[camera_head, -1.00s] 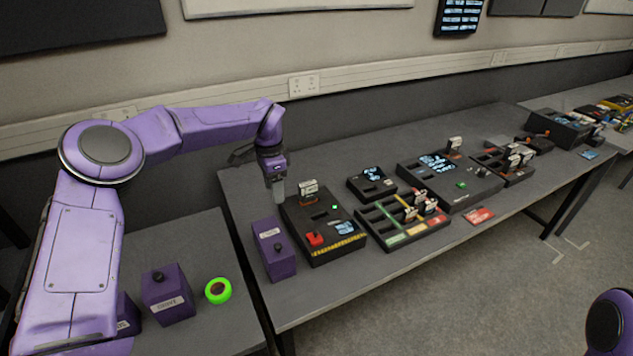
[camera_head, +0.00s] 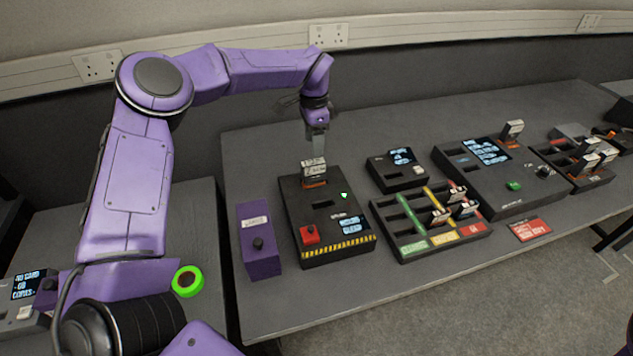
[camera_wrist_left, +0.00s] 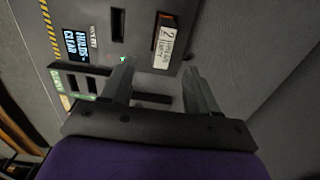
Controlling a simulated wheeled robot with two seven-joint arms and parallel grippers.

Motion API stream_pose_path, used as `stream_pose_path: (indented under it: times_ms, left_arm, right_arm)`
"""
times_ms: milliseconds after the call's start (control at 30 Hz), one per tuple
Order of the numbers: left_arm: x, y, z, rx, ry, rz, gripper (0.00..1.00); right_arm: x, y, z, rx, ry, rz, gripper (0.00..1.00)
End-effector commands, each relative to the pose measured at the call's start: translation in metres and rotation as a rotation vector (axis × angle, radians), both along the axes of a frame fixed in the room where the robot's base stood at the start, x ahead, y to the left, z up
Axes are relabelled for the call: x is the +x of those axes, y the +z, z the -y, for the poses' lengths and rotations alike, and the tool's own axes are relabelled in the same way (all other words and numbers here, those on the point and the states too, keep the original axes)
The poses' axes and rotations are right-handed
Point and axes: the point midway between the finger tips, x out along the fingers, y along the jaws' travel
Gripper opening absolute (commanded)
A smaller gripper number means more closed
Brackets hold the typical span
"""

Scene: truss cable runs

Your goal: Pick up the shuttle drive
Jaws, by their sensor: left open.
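A drive with a white label and an orange base (camera_head: 314,170) stands upright in a slot of a black box (camera_head: 345,215) with a red button and a hazard-striped edge. I take it as the shuttle drive, but cannot read that name on it. My left gripper (camera_head: 316,148) points down just above and behind this drive. In the left wrist view the gripper (camera_wrist_left: 160,70) is open and empty, and the labelled drive (camera_wrist_left: 165,42) shows just beyond and between the fingertips. I see no contact. My right gripper is not in view.
A small display box (camera_head: 397,170), a colour-striped rack with several drives (camera_head: 430,225) and a larger console (camera_head: 495,180) stand to the right. A green ring (camera_head: 187,281) lies on the left table.

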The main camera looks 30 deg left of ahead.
Motion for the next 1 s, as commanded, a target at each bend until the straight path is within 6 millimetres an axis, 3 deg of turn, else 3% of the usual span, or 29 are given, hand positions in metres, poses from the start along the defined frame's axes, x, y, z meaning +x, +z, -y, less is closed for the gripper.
stream_pose_path:
  times_ms: [33, 200, 567, 733, 867, 1000]
  left_arm:
    - [0.0, -0.016, 0.001, 0.0, -0.001, 0.0, 0.6]
    - [0.001, -0.03, 0.003, 0.001, -0.004, -0.001, 0.6]
    - [0.001, -0.08, 0.001, 0.0, -0.004, -0.004, 0.6]
    - [0.001, -0.106, -0.005, 0.002, -0.002, -0.007, 0.6]
    - [0.002, -0.127, -0.005, 0.002, -0.004, -0.002, 0.6]
    - [0.002, -0.132, -0.006, 0.002, -0.002, 0.001, 0.6]
  right_arm:
    - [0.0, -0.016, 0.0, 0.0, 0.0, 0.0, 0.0]
    - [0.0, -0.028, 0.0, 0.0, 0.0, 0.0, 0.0]
    - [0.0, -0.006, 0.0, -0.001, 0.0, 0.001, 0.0]
    - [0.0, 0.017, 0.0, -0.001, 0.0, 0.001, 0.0]
    - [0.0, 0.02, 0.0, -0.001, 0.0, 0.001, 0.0]
    - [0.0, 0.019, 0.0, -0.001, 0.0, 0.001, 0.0]
